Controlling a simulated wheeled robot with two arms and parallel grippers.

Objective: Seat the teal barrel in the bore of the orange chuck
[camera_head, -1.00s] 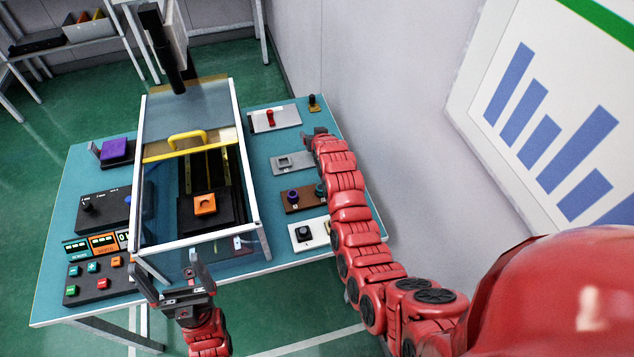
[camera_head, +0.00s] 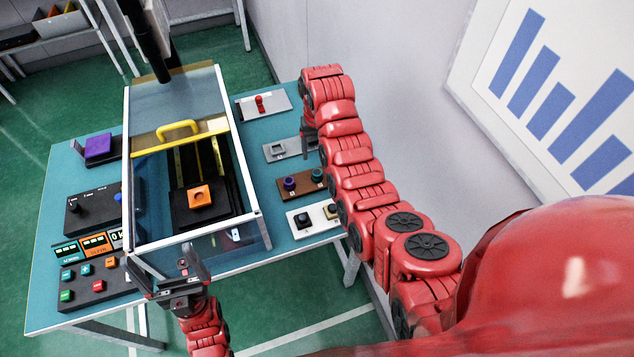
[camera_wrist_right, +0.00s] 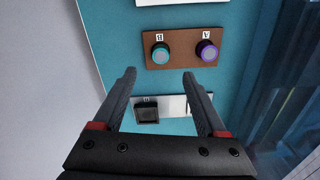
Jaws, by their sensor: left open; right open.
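The teal barrel (camera_head: 317,175) stands in a brown holder (camera_head: 296,190) on the right of the table, beside a purple barrel (camera_head: 289,183). In the right wrist view the teal barrel (camera_wrist_right: 160,53) is by the label B, ahead of my open, empty right gripper (camera_wrist_right: 159,75) and apart from its fingertips. In the head view my right gripper (camera_head: 308,132) hangs near the grey plate, partly hidden by its arm. The orange chuck (camera_head: 200,196) sits on a black block inside the clear-walled enclosure; its bore shows as a dark opening. My left gripper (camera_head: 162,268) is open and empty before the enclosure.
The enclosure's white frame (camera_head: 262,232) and yellow-handled cover (camera_head: 178,131) surround the chuck. A white plate (camera_head: 305,232) with dark and tan blocks, a grey plate (camera_head: 275,153) and a red-knobbed plate (camera_head: 245,108) lie on the right. A button box (camera_head: 82,290) stands left.

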